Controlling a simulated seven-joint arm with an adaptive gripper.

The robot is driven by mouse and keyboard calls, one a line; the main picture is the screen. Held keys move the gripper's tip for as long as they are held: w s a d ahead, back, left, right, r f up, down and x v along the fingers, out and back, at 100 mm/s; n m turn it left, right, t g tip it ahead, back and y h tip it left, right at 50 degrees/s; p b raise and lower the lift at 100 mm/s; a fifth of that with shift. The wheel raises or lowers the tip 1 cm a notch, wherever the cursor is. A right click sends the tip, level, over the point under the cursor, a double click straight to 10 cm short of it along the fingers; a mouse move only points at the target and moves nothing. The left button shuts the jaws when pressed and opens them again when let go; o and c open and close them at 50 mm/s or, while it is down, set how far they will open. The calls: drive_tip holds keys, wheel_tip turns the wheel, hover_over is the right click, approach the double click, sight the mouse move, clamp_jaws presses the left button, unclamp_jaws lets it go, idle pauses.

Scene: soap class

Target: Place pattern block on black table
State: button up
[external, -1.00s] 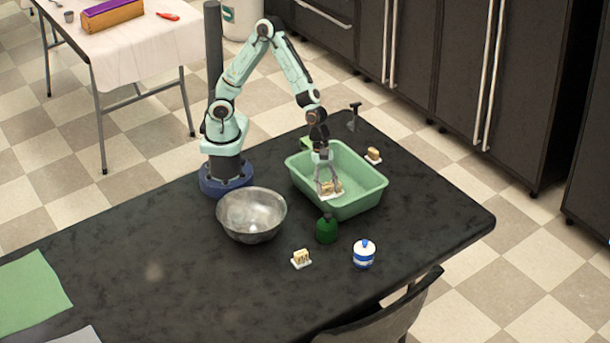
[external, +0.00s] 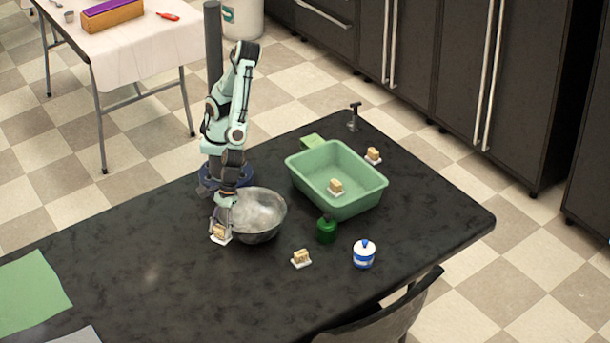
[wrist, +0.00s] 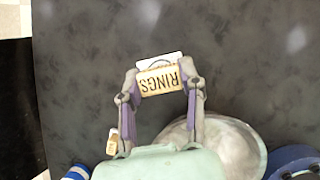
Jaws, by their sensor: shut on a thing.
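My gripper (external: 221,228) is shut on a small tan block (external: 219,232) with a white base, just left of the metal bowl. Similar tan blocks with white bases are in the green tub (external: 336,187), on the table at the front (external: 301,258) and beyond the tub (external: 373,155).
The metal bowl (external: 262,212) stands close to my gripper. The green tub (external: 355,205), a dark green bottle (external: 326,229) and a blue-white container (external: 364,254) stand to the right. A green sheet (external: 30,295) lies at far left. The table's front-left middle is clear.

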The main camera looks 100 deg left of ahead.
drive_tip(key=w+d+f, duration=0.2)
drive_tip(key=d+f, duration=0.1)
drive_tip(key=d, duration=0.4)
hover_over(220, 314)
drive_tip(key=a, duration=0.2)
drive_tip(key=f, duration=0.6)
drive_tip(key=shift+w+d, duration=0.15)
drive_tip(key=shift+w, duration=0.05)
drive_tip(key=shift+d+f, duration=0.15)
drive_tip(key=shift+f, duration=0.75)
drive_tip(key=shift+d+f, duration=0.1)
drive_tip(key=shift+f, duration=0.8)
drive_tip(key=o, duration=1.1)
drive_tip(key=shift+w+f, duration=0.1)
drive_tip(key=shift+f, duration=0.05)
drive_tip(key=shift+a+r, duration=0.1)
drive_tip(key=shift+r, duration=0.4)
drive_tip(key=v, duration=1.1)
drive_tip(key=shift+a+r, duration=0.1)
drive_tip(key=shift+r, duration=0.05)
